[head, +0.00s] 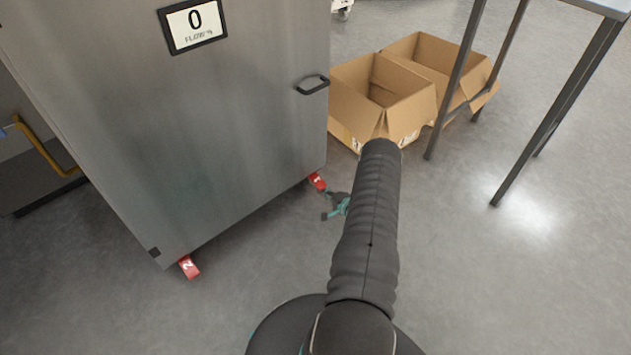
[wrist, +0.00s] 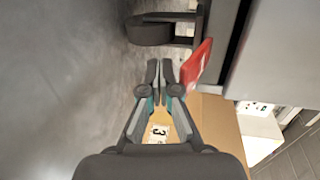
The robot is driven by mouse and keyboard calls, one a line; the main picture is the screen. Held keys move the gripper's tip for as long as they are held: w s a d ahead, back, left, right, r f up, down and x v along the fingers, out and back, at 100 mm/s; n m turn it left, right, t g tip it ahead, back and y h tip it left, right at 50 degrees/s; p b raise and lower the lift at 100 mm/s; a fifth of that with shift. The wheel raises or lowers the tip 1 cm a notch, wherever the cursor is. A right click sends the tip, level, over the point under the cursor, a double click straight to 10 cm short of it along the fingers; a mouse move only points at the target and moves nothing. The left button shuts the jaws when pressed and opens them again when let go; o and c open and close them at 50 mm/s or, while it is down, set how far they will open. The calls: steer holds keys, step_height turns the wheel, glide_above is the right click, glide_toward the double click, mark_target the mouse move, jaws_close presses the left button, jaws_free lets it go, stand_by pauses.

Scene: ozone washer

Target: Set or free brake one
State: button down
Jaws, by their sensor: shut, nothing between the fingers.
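The red brake pedal (head: 317,182) with a white mark, seemingly a 1, sticks out at the foot of the steel cabinet's right corner. It also shows in the wrist view (wrist: 198,63), close beside the right fingertip. I cannot tell whether they touch. A dark caster wheel (wrist: 150,34) lies just beyond the fingers. My gripper (head: 331,204) is low over the floor, right of and slightly below that pedal in the head view. In the wrist view my gripper (wrist: 160,68) has its fingers together and empty. A second red pedal marked 2 (head: 189,267) is at the cabinet's left corner.
The steel cabinet (head: 190,120) has a display reading 0 and a black handle (head: 312,85). Open cardboard boxes (head: 385,100) stand on the floor behind my arm. A table with dark legs (head: 560,110) is at the right. The floor in front is clear.

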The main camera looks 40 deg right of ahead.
steer(key=shift+r, duration=0.15)
steer(key=shift+r+p, duration=0.75)
steer(key=shift+r, duration=0.4)
steer(key=shift+f+b, duration=0.7)
steer(key=shift+b, duration=0.1)
steer(key=f+p+v, duration=0.1)
steer(key=v, duration=0.8)
steer(key=shift+s, duration=0.15)
steer(key=shift+d, duration=0.1)
